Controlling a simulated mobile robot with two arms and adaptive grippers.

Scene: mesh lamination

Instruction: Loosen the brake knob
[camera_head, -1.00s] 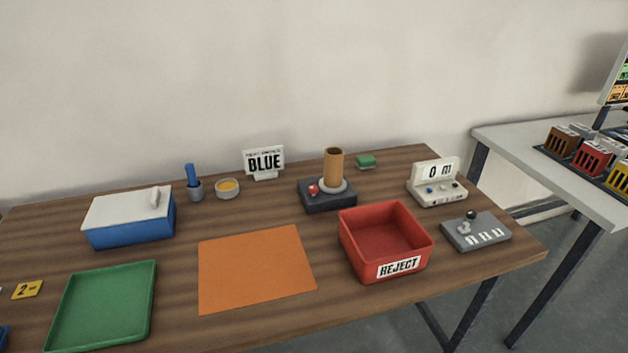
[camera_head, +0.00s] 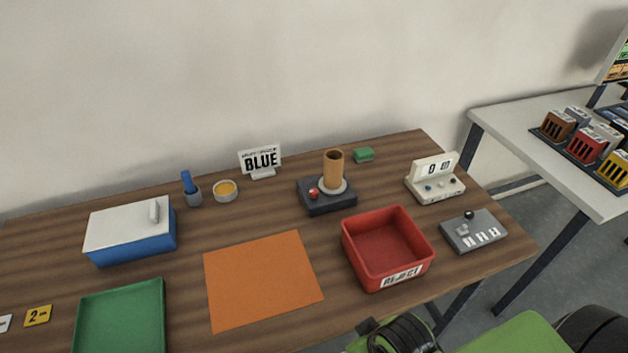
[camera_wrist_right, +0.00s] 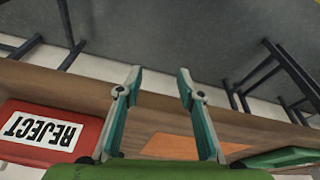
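A dark base (camera_head: 342,203) stands toward the back of the wooden table in the head view. It carries an upright brown roll (camera_head: 333,164) on a pale round collar, with a small red knob (camera_head: 314,192) at its front left. I take the red knob to be the brake knob; no label on it is readable. My right gripper (camera_wrist_right: 160,76) is open and empty in the right wrist view, with table edge and floor beyond its fingers. My right arm (camera_head: 515,335) shows at the bottom right of the head view, well apart from the knob. My left gripper is not in view.
A red REJECT bin (camera_head: 385,248) stands in front of the base, with an orange sheet (camera_head: 262,280) to its left. A white counter box (camera_head: 435,184) and a grey switch panel (camera_head: 473,232) lie to the right.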

